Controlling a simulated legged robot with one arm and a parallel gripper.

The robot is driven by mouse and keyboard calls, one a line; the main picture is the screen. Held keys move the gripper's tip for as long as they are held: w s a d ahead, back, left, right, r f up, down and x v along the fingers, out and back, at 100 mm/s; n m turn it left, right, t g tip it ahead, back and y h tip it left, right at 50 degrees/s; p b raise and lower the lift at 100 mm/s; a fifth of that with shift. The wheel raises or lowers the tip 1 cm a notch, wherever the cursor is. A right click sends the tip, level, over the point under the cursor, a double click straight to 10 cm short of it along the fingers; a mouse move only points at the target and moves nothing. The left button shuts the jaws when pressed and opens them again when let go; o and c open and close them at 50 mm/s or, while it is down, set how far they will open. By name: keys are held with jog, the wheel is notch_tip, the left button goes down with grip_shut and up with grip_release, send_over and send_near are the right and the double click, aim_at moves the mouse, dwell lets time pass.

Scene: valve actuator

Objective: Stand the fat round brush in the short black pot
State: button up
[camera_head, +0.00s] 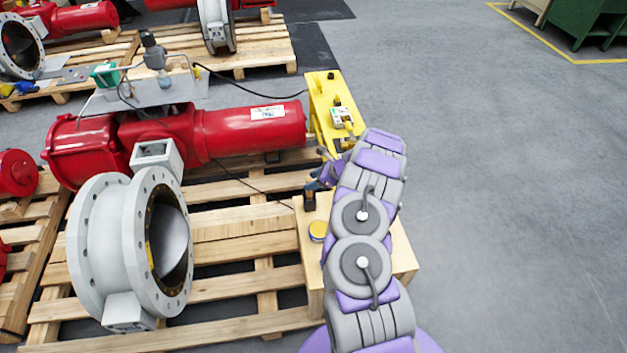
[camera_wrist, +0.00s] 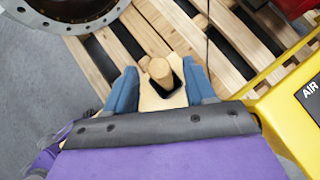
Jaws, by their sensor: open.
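My gripper (camera_wrist: 160,68) is open, its two blue fingers apart on either side of a tan, round-topped wooden piece (camera_wrist: 159,70) that looks like the fat round brush's handle. A clear gap shows on both sides of it. In the body view, my gripper (camera_head: 318,184) is just above the black pot (camera_head: 309,203) at the left edge of the wooden stand.
A red actuator (camera_head: 245,130) and a grey flanged valve (camera_head: 105,240) rest on pallets to the left. The floor at right is clear.

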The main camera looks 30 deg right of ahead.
jog(key=p+v, duration=0.5)
jog(key=v, duration=1.2)
jog(key=shift+s+d, duration=0.15)
dwell(0.4)
